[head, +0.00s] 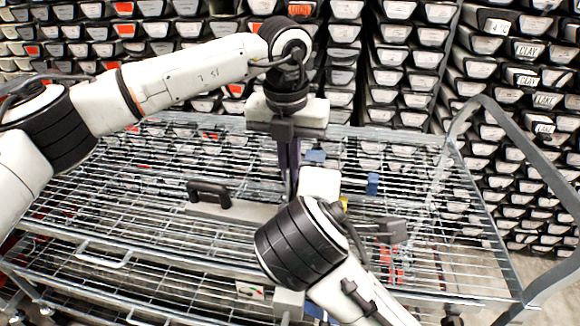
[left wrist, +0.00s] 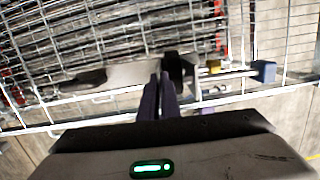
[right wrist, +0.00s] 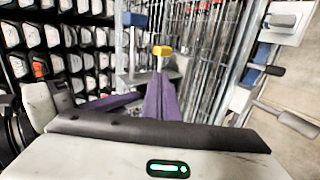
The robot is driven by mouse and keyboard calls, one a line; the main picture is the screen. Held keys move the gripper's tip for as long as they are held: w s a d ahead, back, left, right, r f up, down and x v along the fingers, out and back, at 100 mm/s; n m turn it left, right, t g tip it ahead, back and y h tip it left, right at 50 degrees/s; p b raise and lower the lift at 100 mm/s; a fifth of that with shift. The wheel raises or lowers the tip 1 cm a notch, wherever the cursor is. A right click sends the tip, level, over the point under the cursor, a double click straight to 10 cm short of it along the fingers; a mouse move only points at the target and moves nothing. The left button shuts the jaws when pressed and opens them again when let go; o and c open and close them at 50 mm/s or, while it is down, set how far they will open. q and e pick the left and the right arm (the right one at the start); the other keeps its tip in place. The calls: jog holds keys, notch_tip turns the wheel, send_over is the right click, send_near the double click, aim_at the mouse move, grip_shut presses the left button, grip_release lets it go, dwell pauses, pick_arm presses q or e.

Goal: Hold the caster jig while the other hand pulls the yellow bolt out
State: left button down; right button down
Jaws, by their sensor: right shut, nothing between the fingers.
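The caster jig, a grey plate (head: 235,211) with a black handle (head: 208,190), lies on the wire shelf; its plate also shows in the left wrist view (left wrist: 128,72). The yellow bolt (right wrist: 161,51) stands out near its right end, and shows in the left wrist view (left wrist: 214,67). My left gripper (head: 290,190) points down at the jig; its purple fingers (left wrist: 159,85) are close together at the plate's edge, and whether anything is between them is unclear. My right gripper (right wrist: 160,80) is shut and empty, its tips just short of the bolt in the picture. My right wrist hides part of the jig in the head view.
The cart's wire shelf (head: 130,205) has a lower shelf under it and a grey tube handle (head: 535,150) at right. Racks of core boxes (head: 410,60) stand behind. A blue part (head: 373,184) is right of the bolt. The shelf left of the jig is clear.

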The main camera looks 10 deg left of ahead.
jog(key=shift+x, duration=4.3)
jog(key=shift+d, duration=2.8)
jog(key=shift+s+d, duration=0.1)
jog(key=shift+d, duration=0.05)
jog(key=shift+d, duration=0.45)
jog(key=shift+a, duration=0.65)
jog(key=shift+s+r, duration=0.1)
jog(key=shift+r, duration=0.05)
jog(key=v, duration=0.6)
jog(key=shift+s+r, duration=0.15)
jog(key=shift+s, duration=0.1)
